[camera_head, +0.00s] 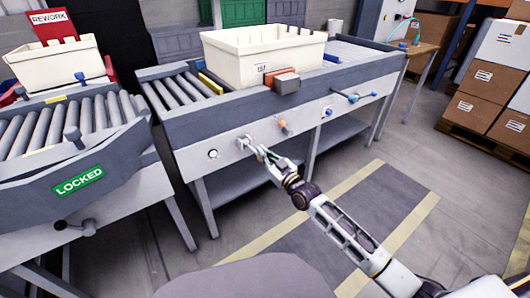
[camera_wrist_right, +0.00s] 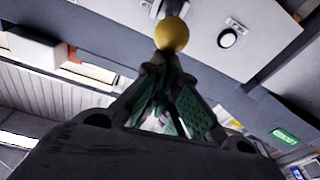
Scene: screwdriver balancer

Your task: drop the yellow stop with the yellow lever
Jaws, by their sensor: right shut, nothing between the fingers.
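The yellow stop (camera_head: 210,83) is a yellow bar across the rollers, just left of the cream tote (camera_head: 262,55) in the head view. The yellow lever's round knob (camera_wrist_right: 172,35) shows in the right wrist view, in front of the grey conveyor panel. My right gripper (camera_head: 262,152) is at the front panel by this lever, and the lever is hard to make out there in the head view. In the wrist view the right gripper's fingertips (camera_wrist_right: 165,62) are shut and empty, right at the knob; contact is unclear. My left gripper is not in view.
An orange knob (camera_head: 284,126) and a blue lever (camera_head: 328,110) sit right of my gripper on the same panel. A white button (camera_head: 212,154) is to its left. A second conveyor with a green LOCKED sign (camera_head: 78,179) stands at left. The floor in front is clear.

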